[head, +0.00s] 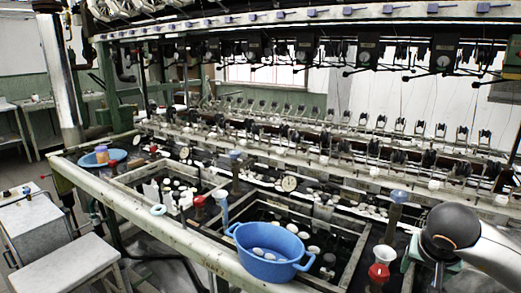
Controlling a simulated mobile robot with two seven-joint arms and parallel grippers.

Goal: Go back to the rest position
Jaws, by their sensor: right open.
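My right arm comes in from the lower right, with a dark rounded wrist. The right gripper (437,278) points down at the bottom edge, over the right part of the reeling bench. Its fingers are small and partly cut off; it is open and I see nothing held in it. A red and white funnel-shaped piece (379,272) stands just to its left, apart from it. A blue basin (268,238) with pale cocoons in it sits farther left at the bench's front edge. My left gripper is not in view.
The bench's front rail (165,228) runs across the foreground. Sunken basins hold pale cocoons. Blue-capped posts, one near my right wrist (397,205), rise from the bench. A blue tray (102,157) lies at far left. Reeling machinery fills the back; a grey stool (75,268) stands lower left.

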